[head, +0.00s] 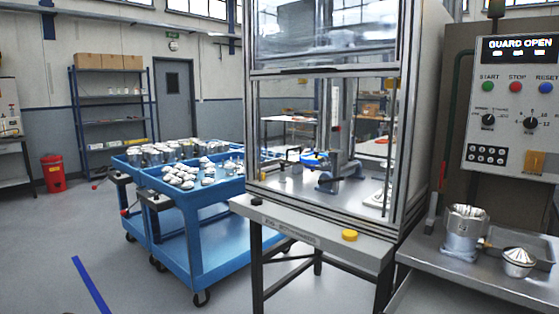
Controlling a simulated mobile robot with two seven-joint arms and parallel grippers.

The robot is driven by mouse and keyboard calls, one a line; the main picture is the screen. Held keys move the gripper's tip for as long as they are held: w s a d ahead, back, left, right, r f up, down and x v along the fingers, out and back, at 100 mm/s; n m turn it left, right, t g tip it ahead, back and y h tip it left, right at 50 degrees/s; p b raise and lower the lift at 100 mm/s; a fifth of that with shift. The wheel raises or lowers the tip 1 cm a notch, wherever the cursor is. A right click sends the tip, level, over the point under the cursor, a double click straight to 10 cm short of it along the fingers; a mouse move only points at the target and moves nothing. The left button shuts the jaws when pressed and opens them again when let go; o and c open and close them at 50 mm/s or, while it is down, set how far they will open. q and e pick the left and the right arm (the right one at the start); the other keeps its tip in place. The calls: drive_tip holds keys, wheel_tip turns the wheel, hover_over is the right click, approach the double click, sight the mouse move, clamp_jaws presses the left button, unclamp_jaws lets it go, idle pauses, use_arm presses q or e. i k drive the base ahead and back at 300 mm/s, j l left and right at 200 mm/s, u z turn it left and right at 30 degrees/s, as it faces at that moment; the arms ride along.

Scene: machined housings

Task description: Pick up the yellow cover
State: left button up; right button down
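A small round yellow piece (349,235), which looks like the yellow cover, sits on the front ledge of the press table (300,228), right of its middle. Nothing touches it and its top is uncovered. A flat yellow part (534,162) is also on the control panel at the right. Neither of my grippers shows in the head view.
The glazed press enclosure (322,130) stands behind the ledge. At right, a metal bench (490,277) holds a silver housing (464,232) and a domed metal part (518,262). Blue carts (212,222) with metal parts stand left. The panel (515,105) reads "GUARD OPEN".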

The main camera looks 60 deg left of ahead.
sight(316, 156)
drive_tip(key=u, duration=1.7)
drive_tip(key=i+j+z, duration=0.2)
drive_tip(key=i+j, duration=0.2)
drive_tip(key=i+j+z, duration=0.25)
drive_tip(key=i+j, duration=0.2)
drive_tip(key=i+j+z, duration=0.2)
drive_tip(key=i+j, duration=0.15)
drive_tip(key=j, duration=0.25)
